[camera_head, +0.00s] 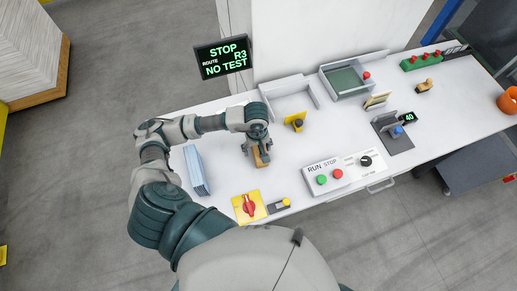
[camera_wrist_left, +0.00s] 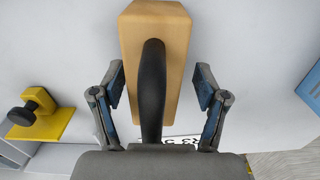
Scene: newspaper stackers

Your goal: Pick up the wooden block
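The wooden block (camera_wrist_left: 179,35) is light brown with a black handle (camera_wrist_left: 152,85) running along its middle in the left wrist view. In the head view a small part of the block (camera_head: 262,156) shows on the white table, under my left gripper (camera_head: 257,147). In the left wrist view the two fingers of my left gripper (camera_wrist_left: 160,85) are open, one on each side of the block. Narrow gaps seem to show between the fingers and the block; I cannot tell whether a finger touches it. My right gripper is in neither view.
A blue-white stack (camera_head: 197,170) stands left of the gripper. A yellow bracket with a dark knob (camera_head: 296,122) is to its right. A red rotary switch on a yellow plate (camera_head: 249,207) and a RUN/STOP panel (camera_head: 343,173) lie near the front edge. A grey tray (camera_head: 290,104) is behind.

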